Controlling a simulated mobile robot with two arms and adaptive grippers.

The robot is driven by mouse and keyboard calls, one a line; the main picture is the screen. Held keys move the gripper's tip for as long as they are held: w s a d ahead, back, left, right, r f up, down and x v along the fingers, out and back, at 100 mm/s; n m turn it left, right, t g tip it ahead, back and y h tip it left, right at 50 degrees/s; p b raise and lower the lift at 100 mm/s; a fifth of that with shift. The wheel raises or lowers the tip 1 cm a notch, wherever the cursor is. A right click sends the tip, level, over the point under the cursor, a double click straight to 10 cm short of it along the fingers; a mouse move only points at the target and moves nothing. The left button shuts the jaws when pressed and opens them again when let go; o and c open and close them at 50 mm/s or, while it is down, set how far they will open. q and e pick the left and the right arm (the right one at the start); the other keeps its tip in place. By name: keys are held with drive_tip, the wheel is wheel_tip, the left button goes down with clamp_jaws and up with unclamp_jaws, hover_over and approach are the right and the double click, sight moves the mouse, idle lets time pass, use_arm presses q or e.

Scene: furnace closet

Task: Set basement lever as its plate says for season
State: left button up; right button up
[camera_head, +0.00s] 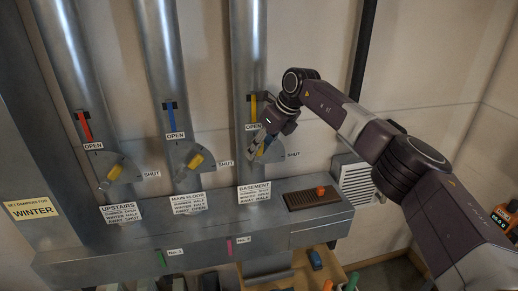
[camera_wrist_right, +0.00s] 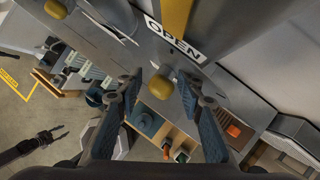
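The basement damper plate (camera_head: 254,191) is under the right-hand duct; its small print is too fine to read surely. The basement lever's yellow knob shows in the wrist view (camera_wrist_right: 161,86), below the OPEN label (camera_wrist_right: 176,38). In the head view the lever is mostly hidden by my right gripper (camera_head: 262,148). In the wrist view the right gripper's fingers (camera_wrist_right: 158,92) are apart, one on each side of the knob, without visible contact. The season card (camera_head: 33,208) reads "SET DAMPERS FOR WINTER". My left gripper (camera_wrist_right: 58,133) appears far below in the wrist view, fingers apart.
The upstairs lever (camera_head: 114,173) and main floor lever (camera_head: 195,161) are to the left, each between OPEN and SHUT. A metal ledge (camera_head: 205,235) runs below, with a brown grille box bearing an orange knob (camera_head: 320,190). A white wall vent (camera_head: 356,183) is right.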

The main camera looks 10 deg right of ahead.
drive_tip(key=shift+r, duration=0.2)
use_arm(q)
drive_tip(key=shift+s, duration=0.25)
use_arm(e)
drive_tip(key=v, duration=1.1)
drive_tip(key=shift+s+r, duration=0.25)
drive_tip(key=shift+d, duration=0.15)
